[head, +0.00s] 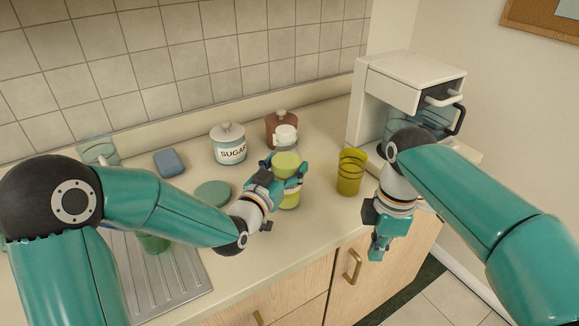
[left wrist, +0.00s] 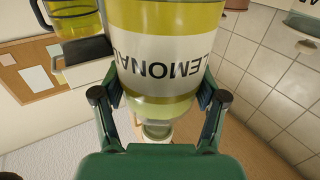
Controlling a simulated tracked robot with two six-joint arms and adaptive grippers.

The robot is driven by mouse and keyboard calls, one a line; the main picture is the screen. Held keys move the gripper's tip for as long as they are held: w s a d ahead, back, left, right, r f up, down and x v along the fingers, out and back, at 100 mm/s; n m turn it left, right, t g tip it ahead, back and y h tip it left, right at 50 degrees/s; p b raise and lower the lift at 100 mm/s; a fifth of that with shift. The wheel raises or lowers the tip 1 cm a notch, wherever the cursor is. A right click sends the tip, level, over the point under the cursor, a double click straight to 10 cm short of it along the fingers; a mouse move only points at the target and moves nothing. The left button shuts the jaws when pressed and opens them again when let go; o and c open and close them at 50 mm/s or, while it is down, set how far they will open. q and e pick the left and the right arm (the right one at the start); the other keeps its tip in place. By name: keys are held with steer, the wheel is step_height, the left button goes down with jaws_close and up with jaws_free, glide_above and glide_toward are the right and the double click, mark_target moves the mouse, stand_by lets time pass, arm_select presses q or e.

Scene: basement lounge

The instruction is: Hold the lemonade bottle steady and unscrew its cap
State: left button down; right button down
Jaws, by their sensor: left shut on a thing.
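The lemonade bottle (head: 289,200) looks upright on the counter, a yellow-green body with a pale shoulder. Its white cap (head: 285,133) sits on top of the neck. My left gripper (head: 282,180) is shut around the bottle's body, one finger on each side. In the left wrist view the LEMONADE label (left wrist: 165,50) reads upside down between the fingers of my left gripper (left wrist: 159,96). My right gripper (head: 378,249) hangs pointing down at the counter's front edge, right of the bottle and apart from it. Its finger gap is not clear.
A yellow tumbler (head: 350,176) stands between the bottle and my right arm. A sugar jar (head: 229,150) and a brown jar (head: 277,121) stand behind. A coffee machine (head: 400,85) is at the back right. A green disc (head: 213,194) and blue sponge (head: 169,163) lie left.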

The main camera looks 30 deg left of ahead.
arm_select(q)
steer(key=shift+c, duration=0.3)
jaws_free()
steer(key=shift+s, duration=0.1)
steer(key=s+b, duration=0.1)
steer(key=s, duration=0.4)
steer(key=shift+s+d+f+b, duration=0.1)
steer(key=shift+s+f+b, duration=0.1)
steer(key=shift+s+b, duration=0.15)
steer(key=b, duration=0.8)
glide_toward(279, 175)
steer(key=shift+w, duration=0.65)
